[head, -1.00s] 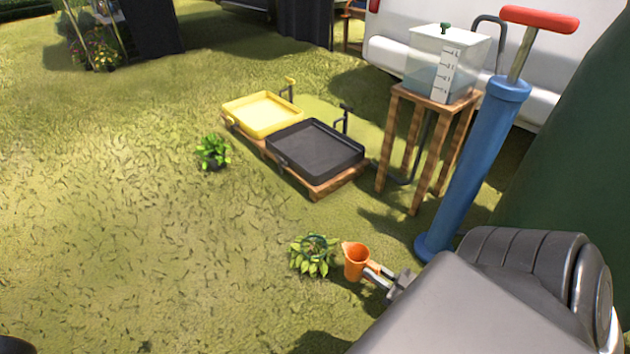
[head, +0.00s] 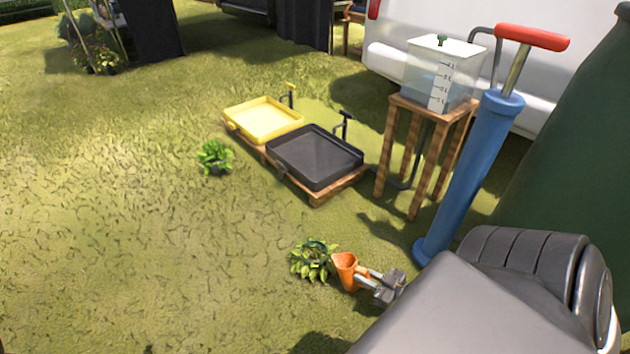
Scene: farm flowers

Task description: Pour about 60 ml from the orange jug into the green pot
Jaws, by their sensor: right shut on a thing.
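The orange jug (head: 348,275) is held in my right gripper (head: 367,279), whose fingers are shut on it from the right. The jug is tilted to the left, its mouth towards the leafy plant beside it. The green pot (head: 318,246) shows only as a bit of green rim among that plant's leaves; the rest is hidden. The jug's lip is at the right edge of the leaves. I cannot tell whether liquid is flowing. My left gripper is not in view.
A blue pump (head: 470,175) with a red handle stands right of the jug. A clear water tank (head: 440,75) sits on a wooden stand (head: 424,110). A yellow tray (head: 262,120), a black tray (head: 315,158) and another potted plant (head: 214,156) are farther back. The grass at left is open.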

